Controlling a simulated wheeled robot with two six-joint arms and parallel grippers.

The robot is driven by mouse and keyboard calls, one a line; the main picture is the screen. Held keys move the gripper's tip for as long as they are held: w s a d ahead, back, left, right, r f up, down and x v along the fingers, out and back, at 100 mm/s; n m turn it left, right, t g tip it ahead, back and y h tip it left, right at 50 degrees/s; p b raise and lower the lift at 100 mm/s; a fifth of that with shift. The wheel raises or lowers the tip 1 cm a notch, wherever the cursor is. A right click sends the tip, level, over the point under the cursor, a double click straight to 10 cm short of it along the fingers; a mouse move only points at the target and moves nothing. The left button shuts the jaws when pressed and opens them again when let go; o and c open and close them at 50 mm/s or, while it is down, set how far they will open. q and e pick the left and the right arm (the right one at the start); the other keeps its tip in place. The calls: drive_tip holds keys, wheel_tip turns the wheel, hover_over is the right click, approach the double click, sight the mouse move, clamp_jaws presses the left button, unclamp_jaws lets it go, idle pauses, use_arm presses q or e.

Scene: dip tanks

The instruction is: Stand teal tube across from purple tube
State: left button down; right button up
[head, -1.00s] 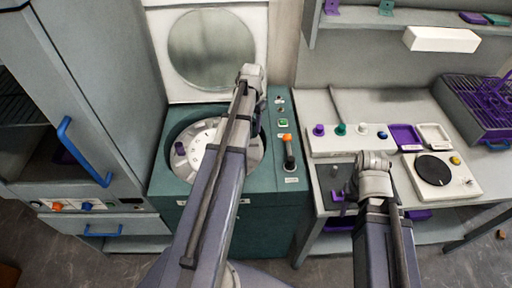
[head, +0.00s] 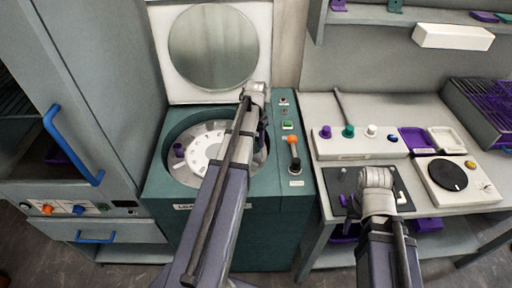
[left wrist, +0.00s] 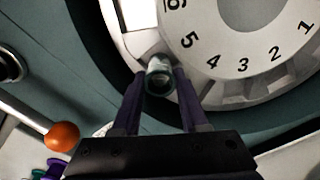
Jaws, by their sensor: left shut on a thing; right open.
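My left gripper (left wrist: 155,100) is shut on the teal tube (left wrist: 159,84), whose round teal rim shows between the fingers in the left wrist view. The tube is at the rotor's outer edge, near the number 5; I cannot tell whether it is seated in a slot. In the head view the left gripper (head: 262,138) is over the right side of the numbered rotor (head: 203,141). The purple tube (head: 178,150) stands upright at the rotor's left side, roughly opposite. My right gripper (head: 376,182) is over the dark mat on the bench; its fingers are largely hidden.
The centrifuge lid (head: 212,48) is raised. An orange-knobbed lever (head: 293,140) and buttons are right of the bowl.

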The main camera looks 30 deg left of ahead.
use_arm(q)
drive_tip(key=shift+f+b, duration=0.65)
drive_tip(key=shift+f, duration=0.55)
use_arm(e)
drive_tip(key=shift+f, duration=1.15)
drive_tip(key=shift+f, duration=0.1)
use_arm(q)
drive_tip(key=shift+f, duration=0.2)
drive_tip(key=shift+c, duration=2.2)
unclamp_jaws()
drive_tip(key=shift+r, duration=0.1)
wheel_tip(320, 180, up, 12)
drive_tip(key=p, duration=1.2)
drive_tip(key=shift+r, duration=0.15)
use_arm(e)
wheel_tip(320, 180, up, 12)
